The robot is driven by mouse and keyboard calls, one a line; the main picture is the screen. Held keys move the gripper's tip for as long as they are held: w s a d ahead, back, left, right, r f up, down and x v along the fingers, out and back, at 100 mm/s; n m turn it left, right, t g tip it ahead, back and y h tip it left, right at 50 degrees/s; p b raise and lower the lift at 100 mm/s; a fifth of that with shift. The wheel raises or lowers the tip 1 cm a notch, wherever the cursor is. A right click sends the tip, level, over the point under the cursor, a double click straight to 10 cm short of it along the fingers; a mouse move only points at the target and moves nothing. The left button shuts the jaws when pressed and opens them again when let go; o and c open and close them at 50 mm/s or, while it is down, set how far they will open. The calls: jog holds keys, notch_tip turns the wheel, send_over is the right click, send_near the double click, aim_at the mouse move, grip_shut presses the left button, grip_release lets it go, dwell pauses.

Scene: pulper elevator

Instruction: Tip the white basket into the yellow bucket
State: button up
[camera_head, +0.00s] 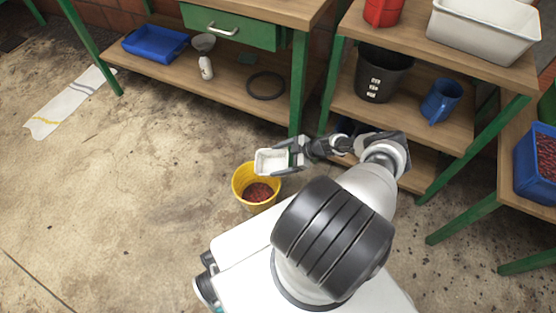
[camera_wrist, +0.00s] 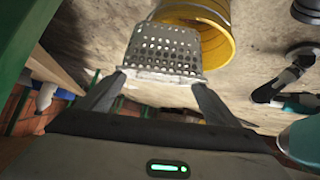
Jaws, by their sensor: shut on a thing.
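The white basket (camera_head: 270,162) is small and its open side faces the body camera. It hangs over the back part of the yellow bucket's rim. My gripper (camera_head: 297,155) is shut on the basket's right side. In the wrist view the perforated basket (camera_wrist: 165,50) sits between the fingertips of my gripper (camera_wrist: 160,82). The yellow bucket (camera_head: 238,190) stands on the floor with dark red matter in its bottom. In the wrist view the bucket (camera_wrist: 212,40) shows beyond the basket, partly hidden by it. The basket looks empty from the body camera.
A shelf to the right holds a black bucket (camera_head: 372,88), a blue jug (camera_head: 441,101) and a white tub (camera_head: 484,32). Open floor lies left of the bucket.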

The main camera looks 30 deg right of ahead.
jog(key=shift+d+r+m+t+y, duration=0.1)
jog(key=shift+r+m+t+y, duration=0.1)
jog(key=shift+r+y, duration=0.7)
jog(key=shift+d+r+m+t+y, duration=0.15)
jog(key=shift+r+y, duration=0.25)
jog(key=shift+r, duration=0.9)
